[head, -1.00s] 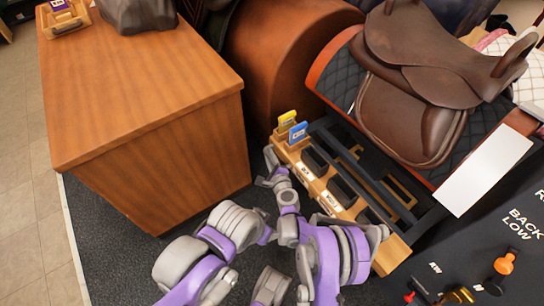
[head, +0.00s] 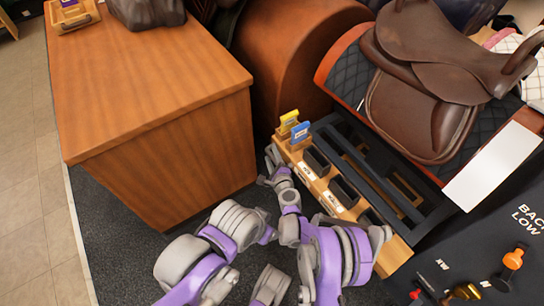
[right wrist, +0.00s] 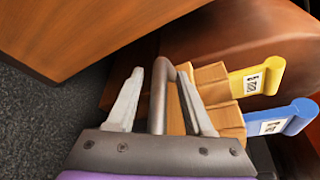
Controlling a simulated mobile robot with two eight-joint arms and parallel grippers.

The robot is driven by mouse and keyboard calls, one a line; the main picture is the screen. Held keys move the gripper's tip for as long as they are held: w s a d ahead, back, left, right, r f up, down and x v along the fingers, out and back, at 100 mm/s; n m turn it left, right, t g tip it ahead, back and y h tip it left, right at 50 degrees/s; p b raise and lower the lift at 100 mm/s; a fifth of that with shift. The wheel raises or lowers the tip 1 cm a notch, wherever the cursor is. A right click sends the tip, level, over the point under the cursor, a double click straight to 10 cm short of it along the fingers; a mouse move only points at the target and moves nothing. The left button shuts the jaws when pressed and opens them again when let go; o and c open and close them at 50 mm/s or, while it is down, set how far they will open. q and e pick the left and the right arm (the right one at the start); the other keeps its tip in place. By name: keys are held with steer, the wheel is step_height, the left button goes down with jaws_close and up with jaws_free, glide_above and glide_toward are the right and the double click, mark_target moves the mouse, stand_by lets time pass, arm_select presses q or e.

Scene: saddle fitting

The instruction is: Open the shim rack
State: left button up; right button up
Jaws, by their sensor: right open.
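The shim rack (head: 326,190) is a low unit with a light wooden front and black slots, beneath the saddle. Yellow (head: 289,121) and blue (head: 300,132) tags stand at its far left end; both show in the right wrist view, yellow (right wrist: 262,78) and blue (right wrist: 284,121). My right gripper (head: 272,160) is at that end of the rack's front. In the right wrist view its fingers (right wrist: 160,95) are open, with a grey bar handle (right wrist: 158,98) between them. I cannot tell whether either finger touches the bar.
A wooden cabinet (head: 170,150) stands close to the left of my right gripper. A brown saddle (head: 425,90) on a dark quilted pad is above and behind the rack. A black panel (head: 480,250) with knobs lies at the lower right. Dark carpet is between cabinet and rack.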

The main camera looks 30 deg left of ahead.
steer(key=p+v, duration=0.1)
steer(key=v, duration=0.9)
steer(key=shift+s+d+p, duration=0.25)
steer(key=shift+d+p, duration=0.1)
steer(key=shift+r, duration=0.1)
